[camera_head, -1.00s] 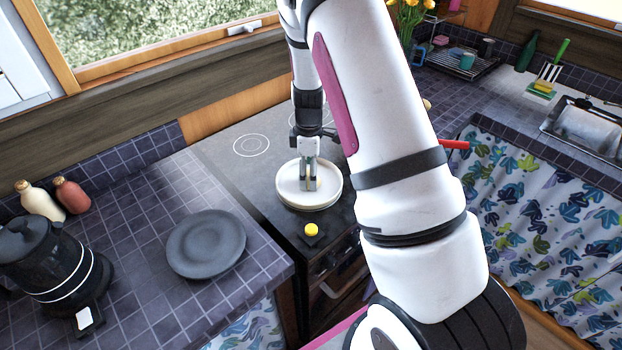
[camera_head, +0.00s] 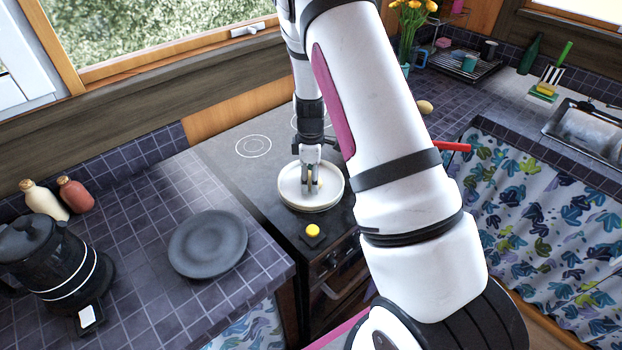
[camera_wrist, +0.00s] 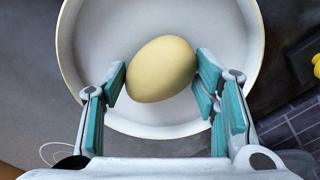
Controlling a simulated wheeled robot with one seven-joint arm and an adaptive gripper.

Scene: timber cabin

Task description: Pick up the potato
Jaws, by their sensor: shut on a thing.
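The potato (camera_wrist: 161,69) is a smooth, pale yellow, egg-shaped thing in the wrist view. It is over a white round dish (camera_wrist: 90,45), which stands on the dark stove top in the head view (camera_head: 290,197). My gripper (camera_wrist: 161,80) is shut on the potato, with one teal-padded finger against each side. In the head view my gripper (camera_head: 313,186) points down into the dish, and the fingers hide most of the potato. I cannot tell whether the potato still touches the dish.
A yellow round thing (camera_head: 312,231) is at the stove's front edge. A dark plate (camera_head: 207,243) and a black kettle (camera_head: 50,262) stand on the tiled counter to the left. A second pale oval thing (camera_head: 425,107) lies on the right counter. The rear stove top is clear.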

